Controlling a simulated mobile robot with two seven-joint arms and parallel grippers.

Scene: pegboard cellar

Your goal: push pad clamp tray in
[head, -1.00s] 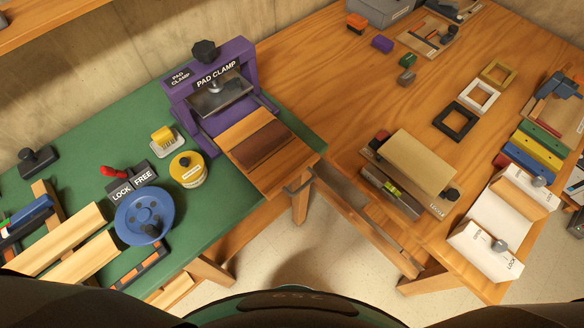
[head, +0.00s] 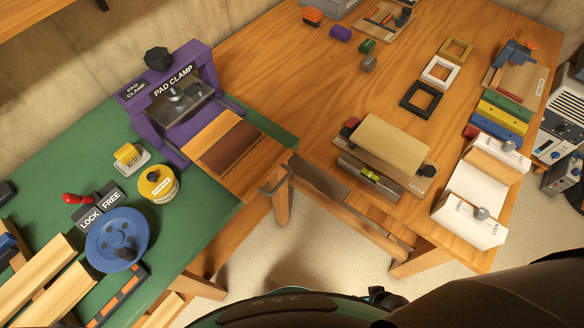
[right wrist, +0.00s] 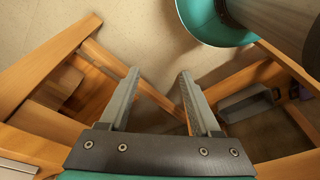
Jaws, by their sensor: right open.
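The purple pad clamp (head: 170,95) stands on the green bench top, with a black knob above its plate. Its wooden tray (head: 257,172) sticks out of the front, towards the bench edge. A dark brown pad (head: 229,148) lies across the tray. The tray is not recognisable in that view. My left gripper is not in view.
A yellow round tin (head: 158,185) and a blue handwheel (head: 118,240) stand left of the tray. A wooden bench joins on the right, with a sanding-block-like fixture (head: 385,145) and a white holder (head: 480,190). Floor shows between the benches.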

